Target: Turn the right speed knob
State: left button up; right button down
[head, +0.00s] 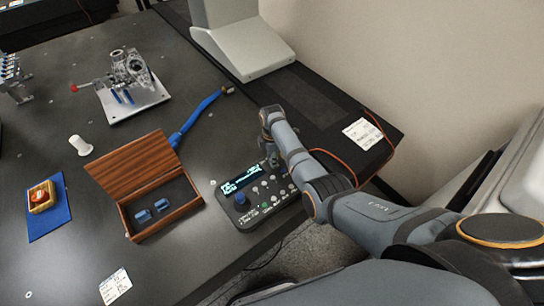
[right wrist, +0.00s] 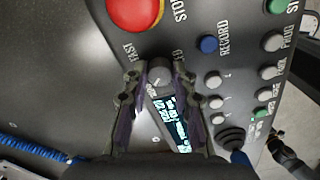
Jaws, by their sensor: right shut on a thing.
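The control box (head: 245,208) lies at the table's near right edge, with a lit display, a blue joystick knob and several buttons. The speed knob (right wrist: 160,74) is a small grey round knob beside the display, near printed "FAST" lettering. My right gripper (right wrist: 159,70) has its two fingers on either side of this knob and is shut on it. In the head view my right gripper (head: 272,160) reaches down to the box's far right corner and hides the knob. My left gripper is not in view.
A red stop button (right wrist: 138,12) sits close to the knob, and a blue RECORD button (right wrist: 208,44) is nearby. An open wooden case (head: 163,222) stands left of the box.

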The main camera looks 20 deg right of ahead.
jog(key=m+p, duration=0.1)
jog(key=m, duration=0.2)
jog(key=shift+r+m, duration=0.1)
jog(key=shift+m, duration=0.2)
jog(key=m+p, duration=0.1)
jog(key=m, duration=0.3)
jog(key=shift+m+p, duration=0.3)
jog(key=shift+p, duration=0.05)
jog(key=m, duration=0.4)
jog(key=shift+p, duration=0.3)
jog(key=shift+m, duration=2.8)
jog(key=c, duration=1.1)
grip_release()
